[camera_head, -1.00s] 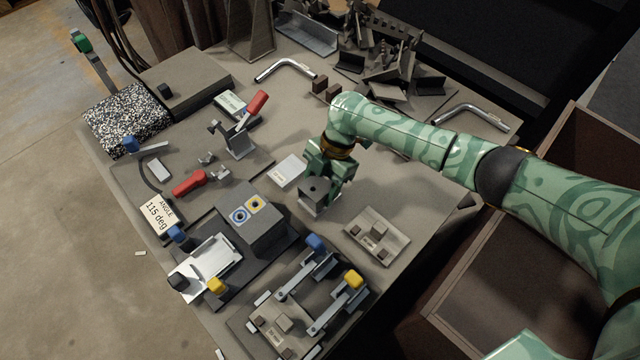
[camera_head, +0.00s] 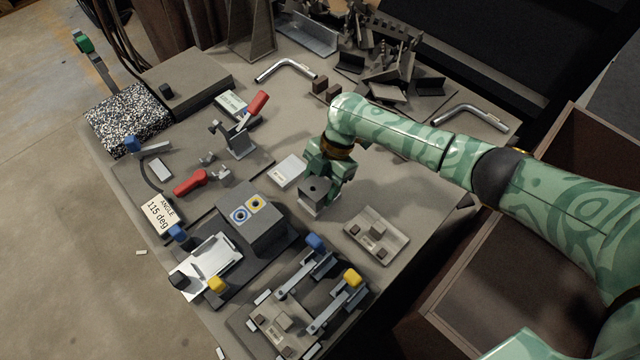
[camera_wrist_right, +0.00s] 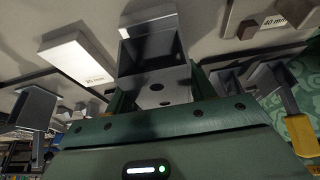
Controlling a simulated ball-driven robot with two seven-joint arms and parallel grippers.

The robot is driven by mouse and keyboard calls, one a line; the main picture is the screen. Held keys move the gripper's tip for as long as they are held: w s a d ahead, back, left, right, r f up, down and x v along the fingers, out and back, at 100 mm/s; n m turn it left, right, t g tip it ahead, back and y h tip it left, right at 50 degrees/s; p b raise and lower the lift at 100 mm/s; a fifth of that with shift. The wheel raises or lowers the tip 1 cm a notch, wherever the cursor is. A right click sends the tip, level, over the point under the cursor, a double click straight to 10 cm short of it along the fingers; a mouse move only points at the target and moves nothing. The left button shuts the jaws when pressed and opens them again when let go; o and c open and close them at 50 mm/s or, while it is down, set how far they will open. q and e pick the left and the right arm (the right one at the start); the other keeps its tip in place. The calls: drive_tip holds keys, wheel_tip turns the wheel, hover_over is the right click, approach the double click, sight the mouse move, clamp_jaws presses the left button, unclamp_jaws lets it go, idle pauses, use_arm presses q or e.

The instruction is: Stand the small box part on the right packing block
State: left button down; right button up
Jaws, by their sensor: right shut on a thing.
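The small box part (camera_head: 311,199) is a grey hollow piece with a hole in its face, held near the middle of the table. My right gripper (camera_head: 325,184) is shut on it. In the right wrist view the box part (camera_wrist_right: 157,75) sits between the fingers, its open hollow end visible. I cannot tell whether it touches the table. A flat plate (camera_head: 377,238) with small raised blocks lies to its right; I cannot tell for sure which piece is the right packing block. My left gripper is not in view.
A white labelled block (camera_head: 289,171) lies just left of the box part.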

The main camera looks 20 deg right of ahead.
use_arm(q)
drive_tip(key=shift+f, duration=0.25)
use_arm(e)
drive_tip(key=shift+f, duration=0.6)
idle(0.5)
drive_tip(key=o, duration=1.2)
drive_tip(key=shift+c, duration=0.2)
drive_tip(key=shift+r, duration=0.2)
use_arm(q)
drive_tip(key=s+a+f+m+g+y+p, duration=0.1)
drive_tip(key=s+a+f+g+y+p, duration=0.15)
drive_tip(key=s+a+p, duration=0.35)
use_arm(e)
drive_tip(key=b+v, duration=0.1)
drive_tip(key=v, duration=0.8)
drive_tip(key=shift+w+a+r, duration=0.1)
drive_tip(key=shift+r, duration=0.2)
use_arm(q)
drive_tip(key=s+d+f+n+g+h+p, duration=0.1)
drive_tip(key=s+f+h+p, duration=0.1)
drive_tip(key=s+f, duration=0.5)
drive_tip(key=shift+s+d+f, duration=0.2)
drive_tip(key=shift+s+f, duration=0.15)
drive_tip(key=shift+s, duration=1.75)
use_arm(e)
drive_tip(key=v, duration=0.6)
drive_tip(key=shift+d+r, duration=0.15)
drive_tip(key=shift+d, duration=0.15)
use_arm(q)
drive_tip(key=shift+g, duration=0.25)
